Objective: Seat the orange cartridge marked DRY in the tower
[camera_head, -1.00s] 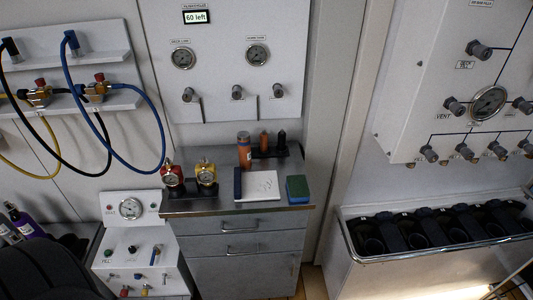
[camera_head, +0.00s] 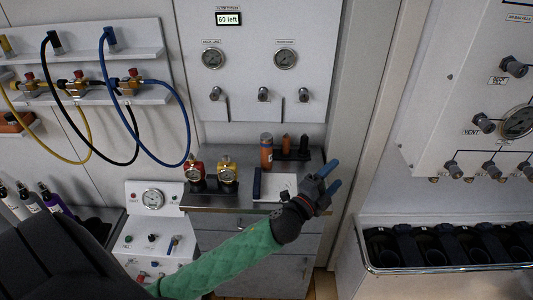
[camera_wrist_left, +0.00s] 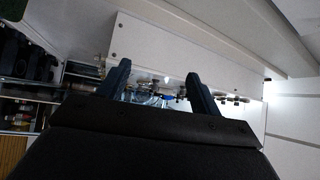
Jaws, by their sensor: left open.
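No DRY marking is readable, and I cannot tell which thing is the tower. My left gripper (camera_head: 332,176) is open and empty, to the right of and nearer than the cartridge, in front of the cabinet's right end. Its two fingers also show apart in the left wrist view (camera_wrist_left: 158,85), with nothing between them. My right gripper is not in view.
A gauge panel (camera_head: 265,90) hangs above; a bin with black holders (camera_head: 372,225) is at right.

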